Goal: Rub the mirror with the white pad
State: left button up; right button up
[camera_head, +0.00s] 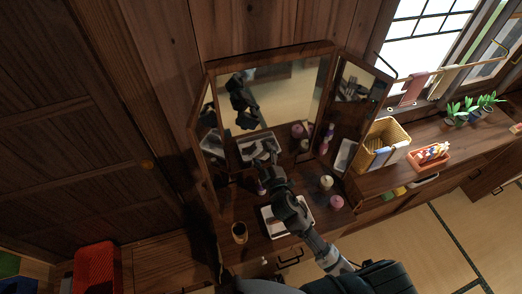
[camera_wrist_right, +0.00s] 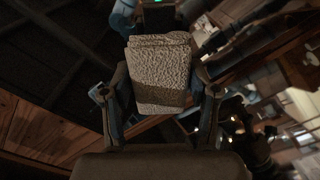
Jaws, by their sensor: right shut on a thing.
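The mirror (camera_head: 276,92) is a three-panel vanity mirror in a dark wood frame, standing at the back of a wooden dresser. My right gripper (camera_head: 266,152) is in front of the lower middle of the centre panel, and its reflection shows in the glass. In the right wrist view, my right gripper (camera_wrist_right: 162,100) is shut on the white pad (camera_wrist_right: 160,70), a rough, pale block held between the two fingers. Whether the pad touches the glass is not clear. In the head view the pad is too small to make out. My left gripper is not in view.
On the dresser are a white tray (camera_head: 270,222), a brown cup (camera_head: 240,232), a pink round item (camera_head: 336,202) and a white jar (camera_head: 326,182). To the right, a yellow basket (camera_head: 384,142), an orange tray (camera_head: 430,160) and potted plants (camera_head: 470,112) stand by the window.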

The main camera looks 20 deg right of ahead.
jog(key=shift+s, duration=1.5)
